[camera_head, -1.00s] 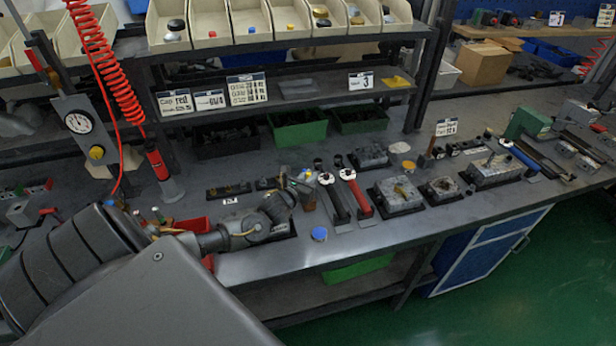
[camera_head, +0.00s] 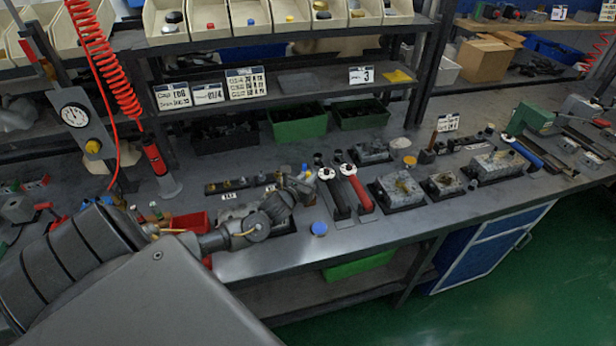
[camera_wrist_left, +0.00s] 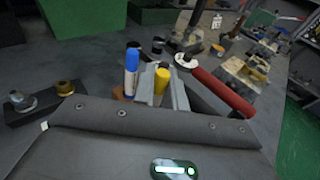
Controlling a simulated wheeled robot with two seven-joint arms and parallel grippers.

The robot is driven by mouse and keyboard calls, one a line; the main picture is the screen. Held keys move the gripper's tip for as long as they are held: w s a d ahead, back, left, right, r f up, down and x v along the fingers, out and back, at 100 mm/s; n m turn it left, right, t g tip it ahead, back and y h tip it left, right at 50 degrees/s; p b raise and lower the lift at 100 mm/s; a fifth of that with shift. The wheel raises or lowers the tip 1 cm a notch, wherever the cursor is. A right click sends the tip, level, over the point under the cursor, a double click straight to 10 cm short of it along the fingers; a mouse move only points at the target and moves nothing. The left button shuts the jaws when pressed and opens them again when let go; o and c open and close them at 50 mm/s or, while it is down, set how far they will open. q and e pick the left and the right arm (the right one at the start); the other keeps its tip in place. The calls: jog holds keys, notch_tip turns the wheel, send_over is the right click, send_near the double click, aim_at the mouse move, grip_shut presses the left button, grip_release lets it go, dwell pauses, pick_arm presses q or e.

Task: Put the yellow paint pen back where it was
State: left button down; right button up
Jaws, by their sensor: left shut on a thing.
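The yellow paint pen (camera_wrist_left: 162,78) stands between the fingers of my left gripper (camera_wrist_left: 165,92) in the left wrist view, with its yellow end up. My left gripper (camera_head: 298,188) is shut on it, low over the bench. A blue pen (camera_wrist_left: 131,70) stands just left of it in the wrist view, by a brown holder (camera_wrist_left: 120,93) that is mostly hidden. The blue pen's top (camera_head: 304,168) shows behind the gripper in the head view. I cannot make out the yellow pen there, nor whether its lower end touches the holder. My right gripper is not in view.
A black-handled tool (camera_head: 335,195) and a red-handled tool (camera_head: 356,190) lie right of the gripper. A blue round cap (camera_head: 319,229) is near the bench's front edge. Metal valve blocks (camera_head: 397,187) stand further right. A dark strip with fittings (camera_wrist_left: 45,100) lies left in the wrist view.

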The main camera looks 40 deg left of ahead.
pick_arm(q)
jog(key=shift+f, duration=0.35)
jog(key=c, duration=1.3)
grip_release()
jog(key=shift+c, duration=0.2)
jog(key=b+v, duration=0.2)
jog(key=v, duration=0.8)
jog(key=shift+s, duration=0.35)
jog(key=shift+d+r, duration=0.1)
